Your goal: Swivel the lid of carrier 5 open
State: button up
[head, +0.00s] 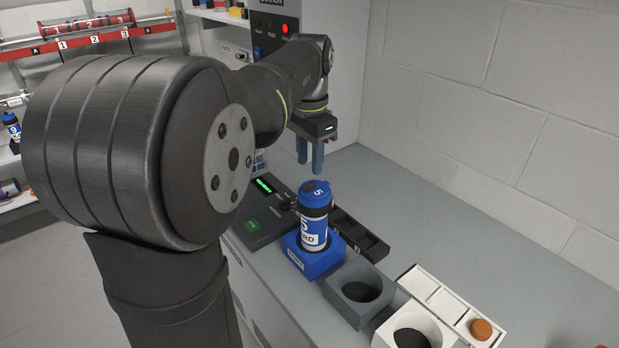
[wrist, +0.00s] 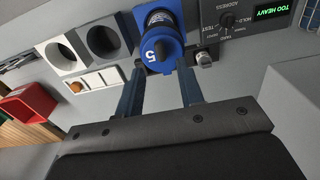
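Carrier 5 (head: 314,216) is a blue canister with a black band, a white label and a blue lid (head: 315,194) marked 5. It stands upright in a blue square holder (head: 312,262). The lid sits over the carrier's top, and the lid also shows in the wrist view (wrist: 155,52). My gripper (head: 310,168) is above the carrier, apart from it, with its two blue fingers spread and nothing between them. In the wrist view my gripper (wrist: 160,88) has its fingers to either side of the lid in the picture.
A control panel (wrist: 240,30) reads TOO HEAVY. A grey holder (head: 357,293) and a white holder (head: 385,335) stand empty in line with the blue one. A dark tray (head: 360,236) lies behind; a white tray (head: 450,307) holds an orange-brown disc (head: 481,329). Bare counter lies towards the wall.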

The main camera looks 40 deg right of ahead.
aim_at(310, 183)
jog(key=shift+f, duration=2.8)
grip_shut()
